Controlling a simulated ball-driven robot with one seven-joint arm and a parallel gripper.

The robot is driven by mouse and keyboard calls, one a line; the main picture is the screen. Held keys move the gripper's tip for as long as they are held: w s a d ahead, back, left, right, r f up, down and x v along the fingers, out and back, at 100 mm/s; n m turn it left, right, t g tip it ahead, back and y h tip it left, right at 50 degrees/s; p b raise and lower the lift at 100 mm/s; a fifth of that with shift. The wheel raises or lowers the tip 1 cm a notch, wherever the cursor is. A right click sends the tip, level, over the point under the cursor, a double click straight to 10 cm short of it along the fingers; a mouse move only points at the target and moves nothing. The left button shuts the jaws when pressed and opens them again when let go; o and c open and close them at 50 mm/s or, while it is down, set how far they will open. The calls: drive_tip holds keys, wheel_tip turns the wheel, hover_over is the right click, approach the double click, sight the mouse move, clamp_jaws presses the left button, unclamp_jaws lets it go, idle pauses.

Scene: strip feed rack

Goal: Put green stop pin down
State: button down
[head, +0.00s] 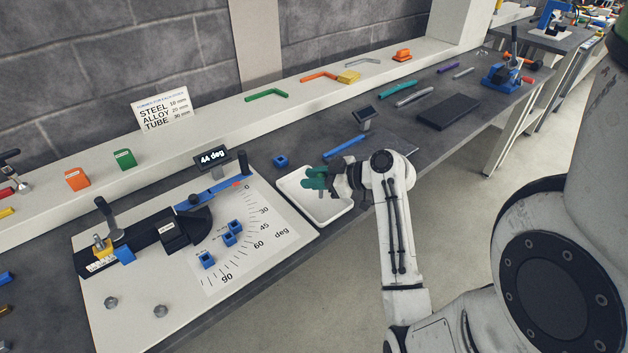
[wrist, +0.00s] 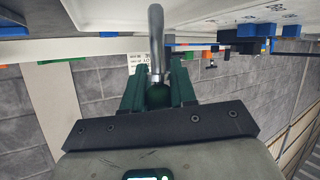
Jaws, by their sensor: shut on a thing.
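The green stop pin (wrist: 157,94) shows in the wrist view as a green knob with a grey metal shank. My gripper (wrist: 158,88) is shut on it, with a dark green finger on each side of the knob and the shank sticking out beyond the fingertips. In the head view my gripper (head: 314,181) is over the white tray (head: 331,221), to the right of the angle-scale board. The pin cannot be told apart from the green fingers there. Whether it touches the tray is unclear.
The white board (head: 130,318) holds a blue swing arm (head: 222,188), a black clamp and several blue blocks (head: 207,260). A small blue block (head: 280,161) and a blue strip (head: 345,146) lie behind the tray. A display (head: 212,158) reads 44 deg.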

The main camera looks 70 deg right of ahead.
drive_tip(key=shift+f, duration=0.6)
drive_tip(key=shift+f, duration=0.2)
drive_tip(key=c, duration=0.9)
unclamp_jaws()
drive_tip(key=shift+r, duration=0.2)
drive_tip(key=shift+s, duration=0.2)
drive_tip(key=b+v, duration=0.1)
drive_tip(key=v, duration=1)
drive_tip(key=shift+s+r, duration=0.25)
drive_tip(key=shift+s, duration=0.05)
